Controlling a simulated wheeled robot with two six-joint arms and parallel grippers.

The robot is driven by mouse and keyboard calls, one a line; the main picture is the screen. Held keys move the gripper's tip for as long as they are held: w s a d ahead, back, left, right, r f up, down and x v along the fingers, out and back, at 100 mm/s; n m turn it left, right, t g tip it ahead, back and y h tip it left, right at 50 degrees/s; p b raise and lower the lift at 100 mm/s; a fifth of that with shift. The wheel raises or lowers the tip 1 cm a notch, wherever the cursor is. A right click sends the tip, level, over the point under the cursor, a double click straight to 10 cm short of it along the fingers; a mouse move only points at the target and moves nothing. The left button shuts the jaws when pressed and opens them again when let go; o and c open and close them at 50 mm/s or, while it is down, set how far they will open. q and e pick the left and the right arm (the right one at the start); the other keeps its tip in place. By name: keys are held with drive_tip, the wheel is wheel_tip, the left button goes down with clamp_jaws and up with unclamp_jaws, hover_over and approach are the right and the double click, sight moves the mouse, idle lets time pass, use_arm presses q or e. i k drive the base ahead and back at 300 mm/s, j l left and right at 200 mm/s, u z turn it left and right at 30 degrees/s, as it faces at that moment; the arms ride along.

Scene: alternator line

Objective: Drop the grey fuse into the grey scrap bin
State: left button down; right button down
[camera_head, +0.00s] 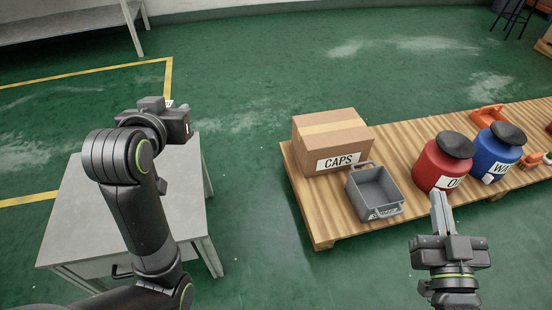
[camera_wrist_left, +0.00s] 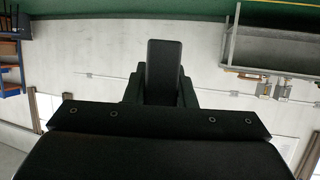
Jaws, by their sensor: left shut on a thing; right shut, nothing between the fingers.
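The grey scrap bin (camera_head: 356,199), an open box with handles and a label, stands upright on the wooden pallet, and its visible inside looks empty. My left gripper (camera_head: 172,120) is raised over the grey table, well to the left of the bin. Its dark fingers (camera_wrist_left: 164,62) are together in the left wrist view. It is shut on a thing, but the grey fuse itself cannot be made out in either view. My right gripper (camera_head: 437,200) is shut and empty, in front of the red canister and to the right of the bin.
A cardboard CAPS box (camera_head: 325,131) stands behind the bin on the pallet (camera_head: 326,236). A red canister (camera_head: 440,165) and a blue canister (camera_head: 492,155) stand to the right. The grey table (camera_head: 92,215) is under my left arm. Green floor lies between table and pallet.

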sight(366, 201)
drive_tip(key=l+z, duration=0.2)
drive_tip(key=z, duration=0.9)
drive_tip(key=i+l, duration=0.8)
drive_tip(key=i+l+z, duration=0.05)
